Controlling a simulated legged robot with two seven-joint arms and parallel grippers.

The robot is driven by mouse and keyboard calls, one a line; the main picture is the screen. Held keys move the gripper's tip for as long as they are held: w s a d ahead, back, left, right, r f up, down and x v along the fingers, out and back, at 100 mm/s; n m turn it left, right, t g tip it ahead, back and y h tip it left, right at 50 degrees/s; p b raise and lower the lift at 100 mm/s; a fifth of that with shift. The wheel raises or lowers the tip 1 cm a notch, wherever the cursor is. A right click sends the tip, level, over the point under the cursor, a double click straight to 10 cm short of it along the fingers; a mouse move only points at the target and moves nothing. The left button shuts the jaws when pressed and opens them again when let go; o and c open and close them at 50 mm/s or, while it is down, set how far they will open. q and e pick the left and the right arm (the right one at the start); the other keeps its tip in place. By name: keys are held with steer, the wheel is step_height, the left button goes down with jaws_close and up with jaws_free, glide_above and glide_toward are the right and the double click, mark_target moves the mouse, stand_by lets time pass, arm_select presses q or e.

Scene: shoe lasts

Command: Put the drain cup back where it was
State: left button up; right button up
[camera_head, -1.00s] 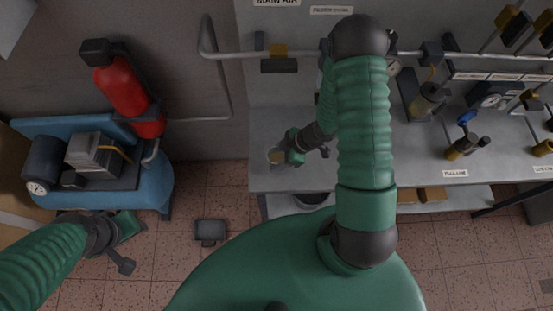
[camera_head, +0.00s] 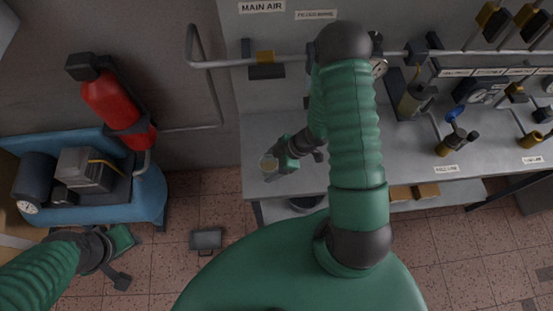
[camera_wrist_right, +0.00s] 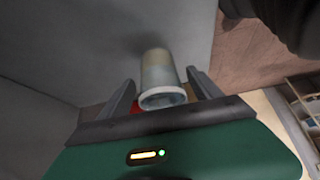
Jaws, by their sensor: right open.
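The drain cup (camera_head: 268,163), a small clear cup with a pale rim, is near the left end of the grey workbench (camera_head: 300,182). In the right wrist view the cup (camera_wrist_right: 159,75) sits between the two spread fingers of my right gripper (camera_wrist_right: 162,90), with its round rim towards me. The right gripper (camera_head: 272,164) is open around the cup. I cannot tell whether the cup touches the bench. My left gripper (camera_head: 122,258) is low at the left, away from the bench; its jaw state is unclear.
A blue compressor tank (camera_head: 150,195) and a red extinguisher (camera_head: 112,102) stand at the left. A pipe (camera_head: 225,62) runs along the wall panel above the bench. A valve fitting (camera_head: 455,138) stands further right. A dark box (camera_head: 206,239) lies on the tiled floor.

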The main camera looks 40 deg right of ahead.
steer(key=p+v, duration=0.2)
steer(key=v, duration=0.9)
steer(key=w+d+r+m+t+h, duration=0.1)
steer(key=w+r+m+t+h, duration=0.1)
steer(key=w+r+m+h, duration=0.5)
steer(key=s+a+r+m+g+y, duration=0.1)
steer(key=s+a+r+m+g, duration=0.1)
steer(key=s+a+r, duration=0.3)
steer(key=s+a+r+m+g+y, duration=0.1)
steer(key=s+a+m, duration=0.15)
steer(key=a, duration=0.45)
step_height(320, 180, down, 8)
steer(key=b, duration=0.8)
steer(key=shift+d+f, duration=0.2)
steer(key=shift+d, duration=0.15)
steer(key=shift+s+d+n, duration=0.1)
steer(key=shift+d+n, duration=0.1)
steer(key=shift+n, duration=0.05)
